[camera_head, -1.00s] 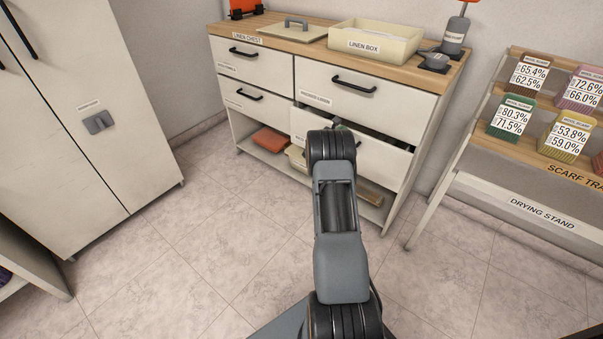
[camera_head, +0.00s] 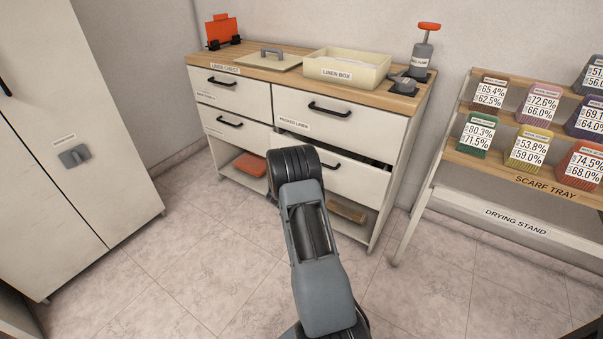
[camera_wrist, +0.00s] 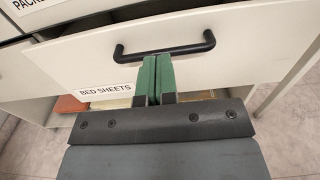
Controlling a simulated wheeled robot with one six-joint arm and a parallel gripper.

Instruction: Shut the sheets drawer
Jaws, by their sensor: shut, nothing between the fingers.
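The sheets drawer (camera_head: 362,178) is the lower right drawer of the linen chest. A dark gap above its front shows it still stands partly out. In the wrist view its white front (camera_wrist: 235,45) carries a black bar handle (camera_wrist: 165,50) and a "BED SHEETS" label (camera_wrist: 103,90). My gripper (camera_wrist: 157,58) has green fingers pressed together, empty, pointing at the drawer front just under the middle of the handle. Whether the fingertips touch the front I cannot tell. In the head view my arm hides the gripper and the left part of the drawer.
The upper right drawer (camera_head: 355,123) and both left drawers (camera_head: 240,95) look shut. An open shelf below holds an orange folded cloth (camera_head: 250,165). A linen box (camera_head: 345,72) stands on top. The drying stand (camera_head: 500,222) is at right, a tall cabinet (camera_head: 75,120) at left.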

